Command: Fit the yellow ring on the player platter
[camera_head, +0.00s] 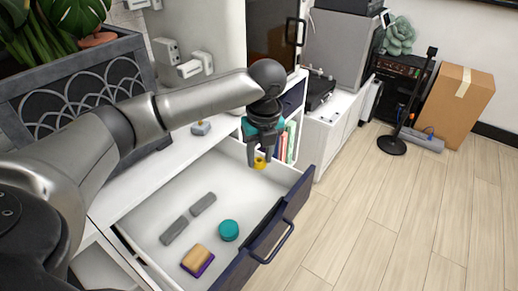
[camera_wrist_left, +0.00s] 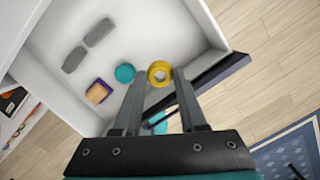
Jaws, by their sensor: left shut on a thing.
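My left gripper (camera_head: 260,158) is shut on the yellow ring (camera_head: 260,164) and holds it over the far right part of the open drawer (camera_head: 136,222). In the left wrist view the yellow ring (camera_wrist_left: 153,79) sits between the fingertips (camera_wrist_left: 160,75), with its hole facing the camera. A dark device that looks like the player (camera_head: 320,90) stands on the white cabinet beyond the drawer, beside the grey box. Its platter is too small to make out clearly. My right gripper is in neither view.
The drawer holds a teal round thing (camera_head: 228,230), a wood-and-purple block (camera_head: 197,260) and grey bars (camera_head: 174,231). Books (camera_head: 290,142) stand in a shelf beyond it. A black stand (camera_head: 392,146) and cardboard box (camera_head: 457,105) are at right. The middle of the floor is clear.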

